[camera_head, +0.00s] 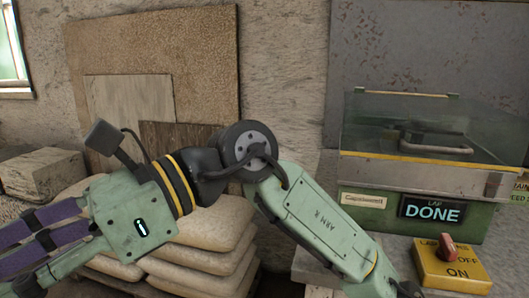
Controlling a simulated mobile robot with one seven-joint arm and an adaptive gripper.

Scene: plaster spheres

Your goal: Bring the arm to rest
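My arm spans the lower middle of the head view, a pale green link marked "ARM R" rising from the lower right to a dark round joint. From there it bends down and left to my gripper (38,243), whose purple-padded fingers point to the left edge. The fingertips run to or past the picture edge, so their opening is unclear. I see nothing held in the visible part. The gripper appears in front of stacked pale sacks and left of the lapping machine (398,177).
Pale sacks (215,235) lie behind my arm. Boards (150,50) lean on the wall; a stone block (42,173) is left.

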